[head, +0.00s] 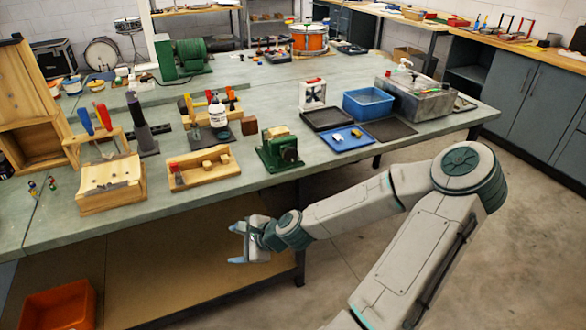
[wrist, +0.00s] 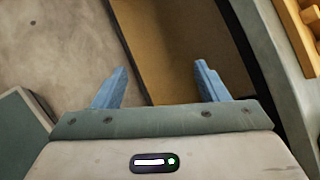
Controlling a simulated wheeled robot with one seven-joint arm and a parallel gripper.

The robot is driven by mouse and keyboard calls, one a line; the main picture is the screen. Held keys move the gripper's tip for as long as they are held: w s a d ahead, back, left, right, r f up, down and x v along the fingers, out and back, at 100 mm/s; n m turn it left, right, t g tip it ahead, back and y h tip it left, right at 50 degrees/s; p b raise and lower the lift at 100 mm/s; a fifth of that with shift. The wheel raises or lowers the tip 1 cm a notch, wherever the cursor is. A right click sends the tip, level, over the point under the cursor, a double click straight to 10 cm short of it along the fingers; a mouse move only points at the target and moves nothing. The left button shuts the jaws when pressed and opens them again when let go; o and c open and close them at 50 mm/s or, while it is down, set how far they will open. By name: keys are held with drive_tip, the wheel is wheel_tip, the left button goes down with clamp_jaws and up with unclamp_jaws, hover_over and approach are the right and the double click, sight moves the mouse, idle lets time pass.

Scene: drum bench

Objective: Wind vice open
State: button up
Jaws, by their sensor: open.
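The vice (head: 279,149) is a small dark green block standing near the front edge of the bench in the head view, right of a wooden tray. Its handle and jaw gap are too small to make out. My gripper (head: 238,243) is in front of the bench, below the top's front edge, to the lower left of the vice and apart from it. It is open and empty. In the wrist view its two blue fingers (wrist: 160,88) stand apart with floor and a brown lower shelf behind them. The vice does not show in the wrist view.
Left of the vice are a wooden tray (head: 207,178) and a wooden block stand (head: 111,186). To its right lie a blue mat (head: 344,141), a black tray (head: 327,117) and a blue bin (head: 368,101). An orange crate (head: 58,308) stands at lower left. Floor right of the bench is clear.

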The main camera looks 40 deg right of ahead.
drive_tip(key=w+d+r+m+t+h+b, duration=0.1)
drive_tip(key=d+r+m+t+h+b, duration=0.3)
drive_tip(key=d+m, duration=0.5)
drive_tip(key=m+t+h+b, duration=0.1)
drive_tip(key=m+t+h, duration=0.3)
drive_tip(key=m+h, duration=0.25)
approach(291, 157)
drive_tip(key=shift+m+y, duration=0.25)
drive_tip(key=shift+y, duration=0.2)
drive_tip(key=x, duration=0.8)
drive_tip(key=shift+w+d+r, duration=0.1)
drive_tip(key=shift+w+d, duration=0.15)
drive_tip(key=shift+d, duration=0.2)
drive_tip(key=c, duration=1)
